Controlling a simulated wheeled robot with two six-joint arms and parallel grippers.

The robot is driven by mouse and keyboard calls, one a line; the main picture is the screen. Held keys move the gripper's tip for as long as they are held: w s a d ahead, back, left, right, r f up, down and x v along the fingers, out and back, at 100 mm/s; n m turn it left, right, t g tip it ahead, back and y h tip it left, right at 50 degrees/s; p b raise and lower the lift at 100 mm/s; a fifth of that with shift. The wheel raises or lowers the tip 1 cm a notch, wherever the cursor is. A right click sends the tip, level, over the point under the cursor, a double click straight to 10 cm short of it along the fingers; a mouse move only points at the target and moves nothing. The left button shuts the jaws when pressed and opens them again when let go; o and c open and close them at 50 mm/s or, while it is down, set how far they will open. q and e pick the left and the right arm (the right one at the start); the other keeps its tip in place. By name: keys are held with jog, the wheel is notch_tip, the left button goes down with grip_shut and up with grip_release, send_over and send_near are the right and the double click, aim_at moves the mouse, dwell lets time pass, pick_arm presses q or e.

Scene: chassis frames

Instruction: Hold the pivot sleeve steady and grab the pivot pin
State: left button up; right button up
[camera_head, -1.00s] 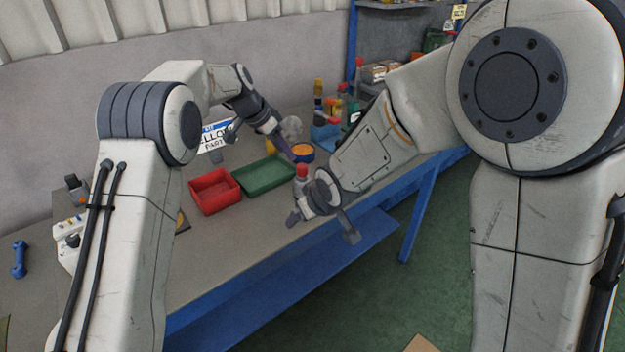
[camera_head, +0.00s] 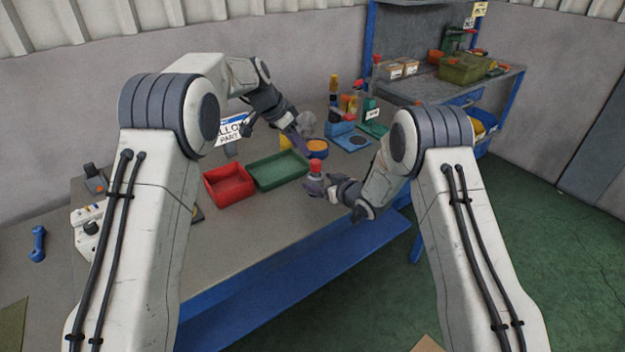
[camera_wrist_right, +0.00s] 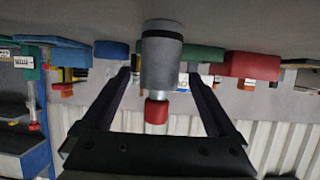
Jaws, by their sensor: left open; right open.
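The pivot sleeve (camera_wrist_right: 160,65) is a grey cylinder standing on the bench near its front edge. A pivot pin with a red head (camera_wrist_right: 157,110) and a short silver shaft sticks out of it; the red head also shows in the head view (camera_head: 316,165). My right gripper (camera_head: 332,196) is open beside the sleeve. In the right wrist view, its two fingers (camera_wrist_right: 159,75) lie on either side of the sleeve with gaps. My left gripper (camera_head: 275,138) is open and higher, above the back of the bench, behind and left of the pin.
A red tray (camera_head: 229,198) and a green tray (camera_head: 262,185) stand left of the sleeve.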

aim_at(310, 178)
jog(key=x, duration=0.6)
jog(key=shift+w+a, duration=0.1)
